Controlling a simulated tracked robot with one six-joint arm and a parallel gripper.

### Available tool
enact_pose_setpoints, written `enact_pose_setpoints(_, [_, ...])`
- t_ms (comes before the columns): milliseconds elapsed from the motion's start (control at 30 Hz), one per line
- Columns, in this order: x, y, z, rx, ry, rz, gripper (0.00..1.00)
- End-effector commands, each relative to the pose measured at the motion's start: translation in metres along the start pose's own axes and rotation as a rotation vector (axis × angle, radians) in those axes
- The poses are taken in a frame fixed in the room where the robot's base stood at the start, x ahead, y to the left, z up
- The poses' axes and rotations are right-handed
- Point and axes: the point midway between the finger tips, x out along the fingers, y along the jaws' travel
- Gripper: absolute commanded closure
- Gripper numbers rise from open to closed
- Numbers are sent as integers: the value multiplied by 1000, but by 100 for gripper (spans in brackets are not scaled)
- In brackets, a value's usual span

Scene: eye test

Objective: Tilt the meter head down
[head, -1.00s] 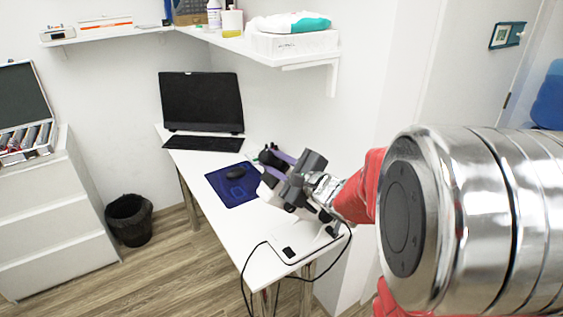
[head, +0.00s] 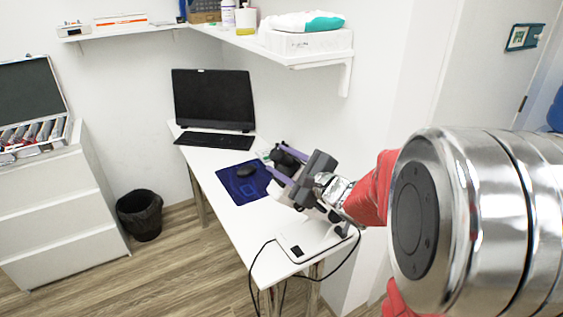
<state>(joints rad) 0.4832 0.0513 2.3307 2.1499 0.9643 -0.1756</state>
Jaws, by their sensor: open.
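The meter stands at the near right end of the white desk. Its flat white base (head: 300,243) shows, with a dark cable. My gripper (head: 276,160), dark grey with purple fingers, is open in front of and above the base and covers most of the meter's upper part. A black rounded part (head: 289,156), which looks like part of the meter head, shows between the fingers. I cannot tell whether the fingers touch it, nor how far the head is tilted.
The white desk (head: 222,192) also holds a monitor (head: 214,98), a keyboard (head: 214,141), a blue mat (head: 240,190) and a mouse (head: 246,170). A wall shelf (head: 300,58) hangs above. A black bin (head: 140,216) and drawers (head: 55,215) stand at left; floor between is clear.

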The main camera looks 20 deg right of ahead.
Motion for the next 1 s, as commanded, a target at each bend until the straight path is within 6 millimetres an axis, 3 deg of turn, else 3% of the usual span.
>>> enact_pose_setpoints(1000, [-125, 0, -1, 0, 1, -1, 59])
